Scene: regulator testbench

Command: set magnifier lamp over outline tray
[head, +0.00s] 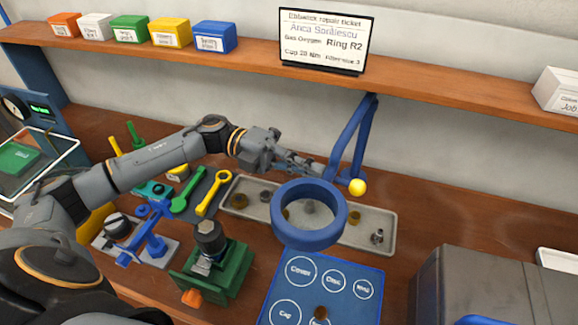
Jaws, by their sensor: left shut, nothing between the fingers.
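The magnifier lamp has a blue ring head (309,236), a blue jointed arm (352,135) and a yellow knob (357,187). In the head view its ring overlaps the grey parts tray and the back edge of the blue outline tray (336,290). The outline tray has white circles with words such as Cover, Disc and Cap, and a small brown part lies near its front. My left gripper (322,172) is shut and empty beside the lamp's lower arm, left of the knob. I cannot tell whether it touches the lamp. My right gripper is out of view.
A grey tray (383,222) with small metal parts lies behind the outline tray. A green vise (225,272) holding a dark regulator stands to the left, near green and yellow wrenches (214,193). A grey box (490,285) stands at the right. A shelf (440,84) runs above.

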